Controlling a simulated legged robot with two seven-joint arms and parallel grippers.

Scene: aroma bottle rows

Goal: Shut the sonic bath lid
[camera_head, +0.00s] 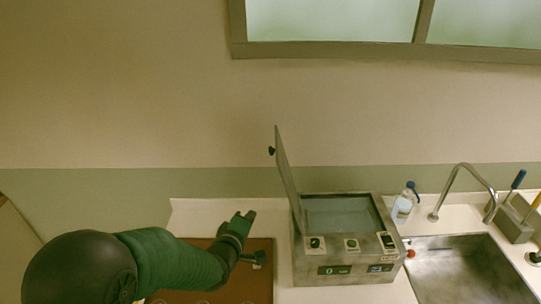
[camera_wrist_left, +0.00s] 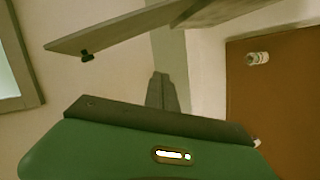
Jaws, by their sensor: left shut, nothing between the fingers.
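The sonic bath (camera_head: 345,270) is a grey metal box on the counter, with buttons and small displays on its front. Its lid (camera_head: 287,175) stands open, nearly upright and leaning slightly left, along the left side of the box. A dark knob (camera_head: 271,151) sticks out of the lid's left face near the top. My left gripper (camera_head: 250,215) is shut and empty, left of the lid and lower than the knob, apart from both. In the left wrist view the shut fingers (camera_wrist_left: 161,78) show below the lid (camera_wrist_left: 140,27) and its knob (camera_wrist_left: 87,57). My right gripper is not in view.
Right of the bath are a clear bottle with a blue top (camera_head: 403,205), a faucet (camera_head: 462,168) and a sink (camera_head: 465,275).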

